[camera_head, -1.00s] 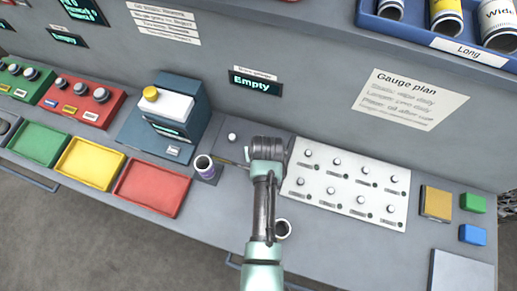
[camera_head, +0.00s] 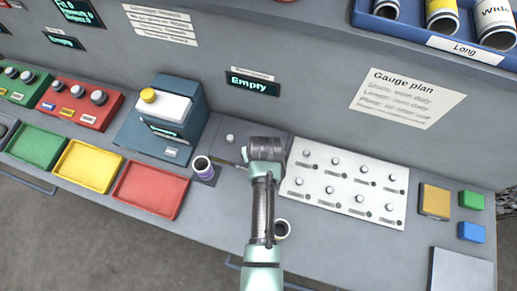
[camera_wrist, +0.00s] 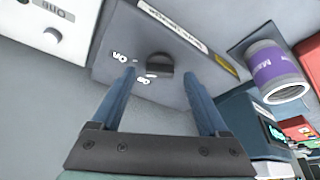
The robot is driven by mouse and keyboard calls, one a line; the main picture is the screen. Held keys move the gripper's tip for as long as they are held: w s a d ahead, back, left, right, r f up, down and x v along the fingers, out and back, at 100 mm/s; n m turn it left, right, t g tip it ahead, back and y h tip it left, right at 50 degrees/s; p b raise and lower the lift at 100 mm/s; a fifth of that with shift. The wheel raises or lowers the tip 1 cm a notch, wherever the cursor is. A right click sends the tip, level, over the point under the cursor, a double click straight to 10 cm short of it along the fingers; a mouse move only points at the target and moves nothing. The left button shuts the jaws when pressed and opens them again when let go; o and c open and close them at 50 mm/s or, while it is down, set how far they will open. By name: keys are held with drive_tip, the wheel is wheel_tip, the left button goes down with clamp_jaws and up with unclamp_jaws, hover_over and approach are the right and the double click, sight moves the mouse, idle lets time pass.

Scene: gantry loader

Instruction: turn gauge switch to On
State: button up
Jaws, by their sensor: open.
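The gauge switch (camera_wrist: 160,65) shows in the wrist view as a dark knob on a grey panel, with On and Off marks beside it appearing upside down. A white label strip with blurred lettering lies above it in that view. My gripper (camera_wrist: 160,74) is open, its two blue fingers pointing toward the panel on either side of the knob. I cannot tell how far the fingertips are from the knob, or which mark it points at. In the head view my arm hides the switch and the fingers.
A purple-banded cup (camera_head: 203,168) stands left of my arm, near a blue machine (camera_head: 185,105). A white board of several knobs (camera_head: 345,185) lies to the right. Coloured trays line the left front.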

drive_tip(key=v, duration=1.2)
drive_tip(key=shift+b, duration=0.45)
drive_tip(key=shift+d+r, duration=0.1)
drive_tip(key=shift+r, duration=0.05)
